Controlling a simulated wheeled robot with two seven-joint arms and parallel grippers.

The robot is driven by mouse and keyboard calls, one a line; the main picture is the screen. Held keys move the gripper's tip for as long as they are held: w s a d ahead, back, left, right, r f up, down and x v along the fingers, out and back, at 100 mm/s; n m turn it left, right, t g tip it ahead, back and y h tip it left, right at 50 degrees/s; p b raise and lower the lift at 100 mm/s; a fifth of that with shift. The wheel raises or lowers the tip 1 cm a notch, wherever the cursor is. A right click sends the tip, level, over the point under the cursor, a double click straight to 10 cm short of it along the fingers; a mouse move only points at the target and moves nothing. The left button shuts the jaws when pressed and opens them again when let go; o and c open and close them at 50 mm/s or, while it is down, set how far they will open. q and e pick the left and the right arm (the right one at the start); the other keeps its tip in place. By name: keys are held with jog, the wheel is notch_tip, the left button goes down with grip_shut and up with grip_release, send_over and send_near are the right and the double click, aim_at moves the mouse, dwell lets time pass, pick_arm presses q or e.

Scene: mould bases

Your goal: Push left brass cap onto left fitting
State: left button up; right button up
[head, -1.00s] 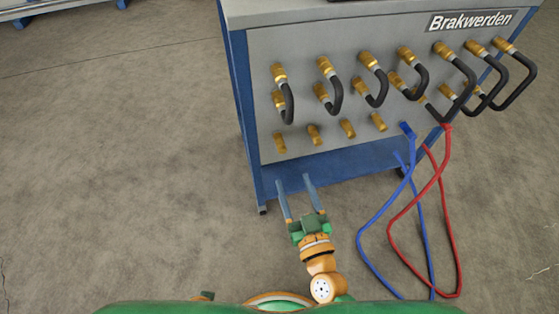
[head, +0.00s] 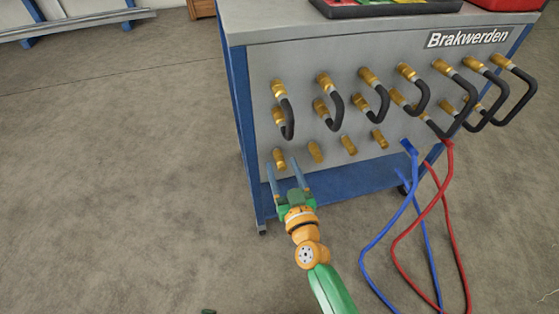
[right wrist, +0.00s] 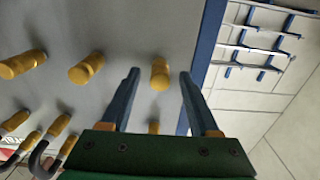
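The left brass cap (head: 279,158) is the leftmost piece of the bottom row on the grey panel. It also shows in the right wrist view (right wrist: 160,80). I cannot make out a separate fitting behind it, or how far the cap sits on it. My right gripper (head: 282,166) is open, its two blue fingers pointing at the panel. In the right wrist view the gripper (right wrist: 160,75) has one fingertip on either side of the cap, with gaps between. Contact is not visible. My left gripper is out of view.
More brass pieces (head: 315,152) continue the bottom row to the right. Black hoses (head: 288,115) on brass couplings hang above. Blue (head: 372,240) and red (head: 402,237) hoses hang at right. A blue lower shelf (head: 340,180) runs beneath. The floor (head: 120,180) at left is clear.

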grip_shut()
jog(key=shift+s, duration=0.15)
jog(key=shift+p+v, duration=1)
jog(key=shift+v, duration=1.4)
jog(key=p, duration=0.2)
send_near(283, 169)
jog(key=shift+s+d, duration=0.2)
jog(key=shift+s, duration=0.45)
jog(key=shift+f, duration=0.1)
